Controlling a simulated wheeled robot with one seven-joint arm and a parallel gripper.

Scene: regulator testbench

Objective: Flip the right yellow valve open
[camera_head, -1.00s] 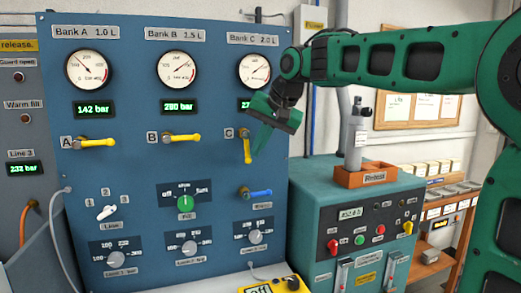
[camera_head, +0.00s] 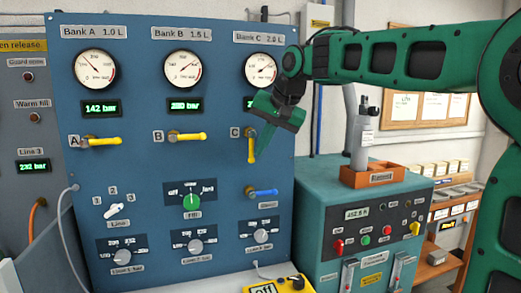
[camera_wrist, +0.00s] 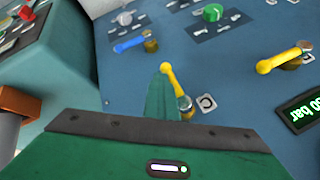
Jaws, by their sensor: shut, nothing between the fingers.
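The right yellow valve (camera_head: 251,148), marked C, is on the blue panel under the Bank C gauge. Its handle points straight down, while the yellow handles of valve A (camera_head: 103,140) and valve B (camera_head: 187,136) lie level, pointing right. My gripper (camera_head: 266,150) is shut and empty, its green fingers just right of the valve C handle in the head view. In the wrist view, the fingers (camera_wrist: 161,98) lie alongside the yellow handle (camera_wrist: 173,80). I cannot tell whether they touch it.
A blue-handled valve (camera_head: 262,192) sits below valve C. A green knob (camera_head: 191,201) and several grey knobs are on the lower panel. A teal console (camera_head: 320,205) with an orange tray (camera_head: 372,175) stands to the right.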

